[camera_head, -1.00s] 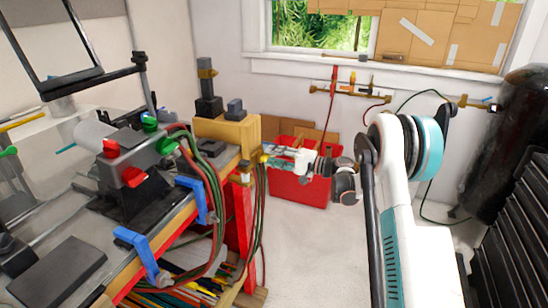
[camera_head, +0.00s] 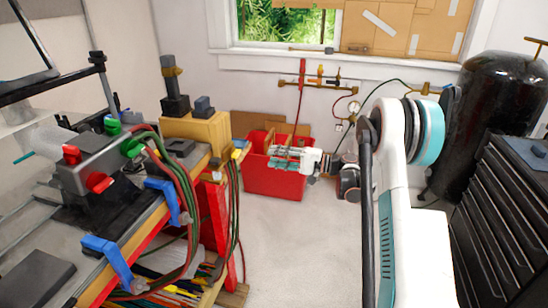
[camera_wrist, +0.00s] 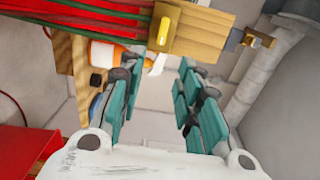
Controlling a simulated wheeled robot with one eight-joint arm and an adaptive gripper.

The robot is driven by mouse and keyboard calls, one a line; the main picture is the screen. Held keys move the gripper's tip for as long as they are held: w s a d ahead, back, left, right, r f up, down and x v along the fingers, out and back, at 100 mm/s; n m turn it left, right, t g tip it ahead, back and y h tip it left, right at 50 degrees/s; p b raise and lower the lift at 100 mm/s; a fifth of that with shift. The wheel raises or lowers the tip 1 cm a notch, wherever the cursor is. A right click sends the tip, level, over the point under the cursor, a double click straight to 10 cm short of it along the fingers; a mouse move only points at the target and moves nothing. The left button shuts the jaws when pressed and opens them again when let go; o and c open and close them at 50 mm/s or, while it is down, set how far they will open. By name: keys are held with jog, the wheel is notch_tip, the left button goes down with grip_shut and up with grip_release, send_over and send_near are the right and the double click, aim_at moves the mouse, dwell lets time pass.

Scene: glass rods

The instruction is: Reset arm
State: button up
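My gripper (camera_head: 285,158) is at the end of my white and teal arm, held in front of the red bin and pointing left toward the workbench. In the wrist view its teal fingers (camera_wrist: 155,103) stand apart with nothing between them. My arm is bent, with its large white link in the right foreground of the head view. Coloured glass rods (camera_head: 190,291) lie on the shelf under the workbench, partly cut off by the frame.
The workbench (camera_head: 135,245) with a torch (camera_head: 90,165), blue clamps and hanging hoses fills the left. A red bin (camera_head: 270,182) stands by the back wall. A black tank (camera_head: 485,110) and black drawer cabinet (camera_head: 500,215) stand at right. The floor (camera_head: 300,245) between is clear.

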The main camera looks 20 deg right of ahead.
jog(key=s+a+r+n+g+h, duration=0.2)
jog(key=s+a+r+g+h, duration=0.3)
jog(key=s+a+r, duration=0.9)
jog(key=s+f+n+h, duration=0.1)
jog(key=s+f+h, duration=0.1)
jog(key=s, duration=0.7)
jog(key=s+d+f+n+t+h, duration=0.1)
jog(key=s+h, duration=0.3)
jog(key=s, duration=0.5)
jog(key=s+d+f+n+h, duration=0.1)
jog(key=s+f+n+h, duration=0.2)
jog(key=s, duration=0.6)
jog(key=shift+f+h, duration=0.3)
jog(key=shift+d, duration=0.1)
